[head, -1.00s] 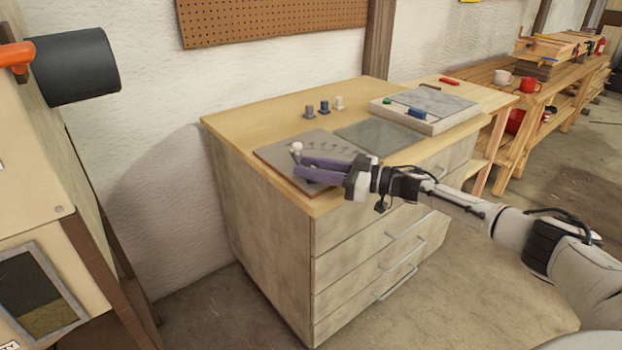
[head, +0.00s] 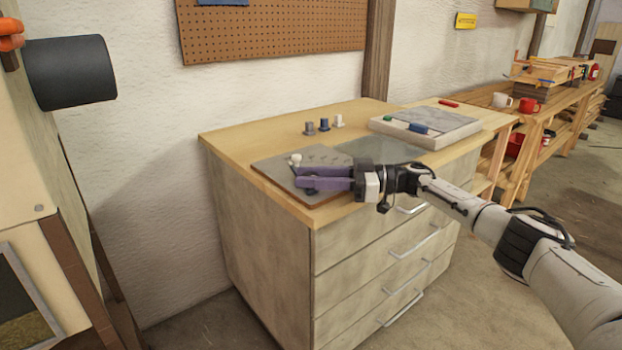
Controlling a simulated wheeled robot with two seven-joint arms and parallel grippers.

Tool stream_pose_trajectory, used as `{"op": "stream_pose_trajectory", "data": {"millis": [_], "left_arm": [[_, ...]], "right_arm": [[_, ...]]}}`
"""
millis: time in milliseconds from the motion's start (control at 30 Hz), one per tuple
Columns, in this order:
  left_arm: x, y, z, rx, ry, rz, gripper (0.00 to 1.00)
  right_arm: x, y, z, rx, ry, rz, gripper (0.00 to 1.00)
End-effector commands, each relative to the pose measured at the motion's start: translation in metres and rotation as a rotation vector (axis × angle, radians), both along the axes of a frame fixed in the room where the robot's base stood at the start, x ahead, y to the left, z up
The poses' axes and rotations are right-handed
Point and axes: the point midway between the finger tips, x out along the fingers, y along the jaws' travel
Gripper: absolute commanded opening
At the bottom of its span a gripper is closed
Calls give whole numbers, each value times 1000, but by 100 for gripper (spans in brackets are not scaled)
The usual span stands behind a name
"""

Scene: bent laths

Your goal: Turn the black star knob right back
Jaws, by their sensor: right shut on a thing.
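A grey board (head: 270,163) with a row of small marks lies on the near left corner of the wooden cabinet top. A small white knob (head: 295,159) stands on it, just behind my fingertips. My right gripper (head: 300,177) reaches in from the right, low over the board, with its two purple fingers side by side. It is shut on the black star knob (head: 311,191). The fingers hide most of this knob; only a dark bit shows beside the nearer finger, so its turn cannot be read. My left gripper is not in view.
Several small pegs (head: 323,125) stand at the back of the cabinet top (head: 255,127). A dark grey-green mat (head: 385,150) lies right of the board. The back left top is clear.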

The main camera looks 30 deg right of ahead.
Motion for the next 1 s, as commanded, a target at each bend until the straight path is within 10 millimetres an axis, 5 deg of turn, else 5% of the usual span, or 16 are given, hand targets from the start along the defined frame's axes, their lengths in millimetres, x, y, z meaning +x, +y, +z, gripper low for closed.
{"op": "stream_pose_trajectory", "data": {"millis": [33, 67, 167, 567, 1000], "left_arm": [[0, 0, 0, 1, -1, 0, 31], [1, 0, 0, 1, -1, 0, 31], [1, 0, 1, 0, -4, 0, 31], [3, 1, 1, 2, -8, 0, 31], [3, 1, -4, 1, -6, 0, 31]], "right_arm": [[0, 1, 0, 1, 1, 0, 7], [0, 1, 0, 1, 0, 0, 31], [0, 1, 0, 1, 0, 1, 48], [-5, -6, -1, 1, 1, 0, 48], [-53, -69, -1, 1, 1, -2, 48]]}}
